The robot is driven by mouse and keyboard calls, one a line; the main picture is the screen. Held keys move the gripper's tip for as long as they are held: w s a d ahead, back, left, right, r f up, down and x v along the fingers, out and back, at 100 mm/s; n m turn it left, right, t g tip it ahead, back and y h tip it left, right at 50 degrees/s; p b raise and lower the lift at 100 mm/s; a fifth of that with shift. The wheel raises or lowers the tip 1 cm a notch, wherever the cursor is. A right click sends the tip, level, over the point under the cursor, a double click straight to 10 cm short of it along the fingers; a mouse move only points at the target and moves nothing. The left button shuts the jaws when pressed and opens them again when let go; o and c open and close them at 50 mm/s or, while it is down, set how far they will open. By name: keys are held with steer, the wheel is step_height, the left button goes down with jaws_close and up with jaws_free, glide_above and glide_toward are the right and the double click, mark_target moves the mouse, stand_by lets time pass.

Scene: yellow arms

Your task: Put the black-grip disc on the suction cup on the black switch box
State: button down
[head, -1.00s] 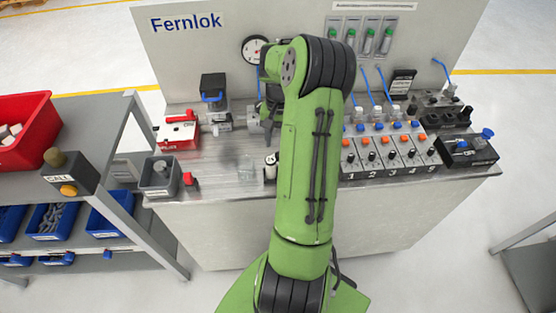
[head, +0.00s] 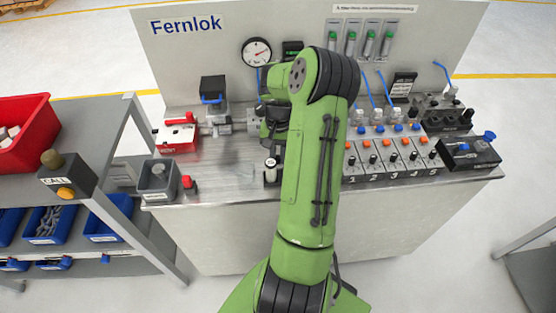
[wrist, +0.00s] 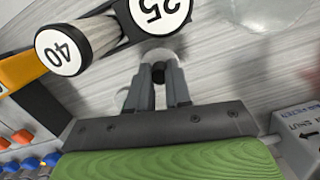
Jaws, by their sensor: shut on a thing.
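My gripper (wrist: 158,85) is shut on the black grip (wrist: 158,72) of a small pale disc (wrist: 158,56), seen between the fingertips in the wrist view. The disc's edge is partly hidden, and I cannot tell whether it touches the bench. In the head view the fingers and disc are hidden by my arm. The black switch box (head: 468,154) stands at the right end of the bench, far to the right of my gripper. It has blue round parts on it, one at its right corner (head: 489,135); I cannot tell which is the suction cup.
White-topped cylinders marked 40 (wrist: 61,52) and 25 (wrist: 158,12) stand close to my fingers. A grey bin (head: 157,180) stands at the left.

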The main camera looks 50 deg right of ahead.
mark_target(278, 156)
step_height(278, 156, up, 10)
steer(key=p, duration=0.2)
steer(key=w+a+r+n, duration=0.1)
steer(key=w+a+n, duration=0.2)
steer(key=a, duration=0.7)
steer(key=w+a+n, duration=0.2)
steer(key=w+a, duration=0.4)
steer(key=a, duration=0.4)
steer(key=w+a+r+n, duration=0.1)
steer(key=w+a+n, duration=0.2)
steer(key=a, duration=0.8)
steer(key=w, duration=0.2)
steer(key=shift+w+r+n+g+h, duration=0.3)
steer(key=shift+w+r+g+h, duration=0.05)
steer(key=shift+g+h, duration=0.05)
